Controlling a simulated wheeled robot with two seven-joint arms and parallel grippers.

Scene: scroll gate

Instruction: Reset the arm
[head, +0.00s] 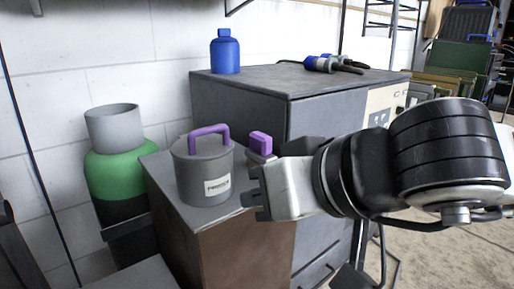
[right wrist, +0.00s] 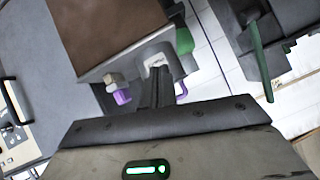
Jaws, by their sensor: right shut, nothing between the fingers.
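My right gripper (head: 252,192) reaches in from the right, shut and empty. Its fingertips are in front of the low brown cabinet (head: 228,245), just right of a grey lidded canister (head: 202,180) with a purple handle and a white label. I cannot tell the exact gap between them. Behind the gripper is a small pale item with a purple top (head: 261,144), partly hidden. In the right wrist view the shut fingers (right wrist: 162,88) point toward the canister's label, with nothing between them. My left gripper is not in view.
A green gas cylinder (head: 115,172) stands left of the cabinet. A dark grey cabinet (head: 245,97) behind carries a blue bottle (head: 226,53) and blue-and-black connectors (head: 323,64). Open floor (head: 440,245) shows at the lower right.

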